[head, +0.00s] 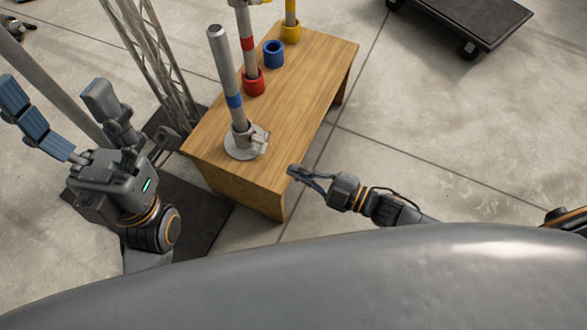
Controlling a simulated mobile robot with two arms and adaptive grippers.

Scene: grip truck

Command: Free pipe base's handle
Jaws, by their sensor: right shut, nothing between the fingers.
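The pipe base (237,150) is a round grey metal flange near the front end of the wooden table. A grey pipe with a blue band (222,75) stands in it, leaning slightly in the picture. A small grey clamp-like part, which looks like the handle (261,138), sits at the base's right side; its exact position is too small to tell. My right gripper (293,172) is shut and empty, to the right of and below the base, apart from it by the table's edge. My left gripper (57,118) is open, fingers spread, left of the table and away from the base.
On the wooden table (310,85) stand a red cup (254,83) with a red-banded pipe, an empty blue cup (273,53) and a yellow cup (290,33) with a pipe. A metal truss (160,60) rises at left. A dark cart (480,18) stands at upper right. Floor at right is clear.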

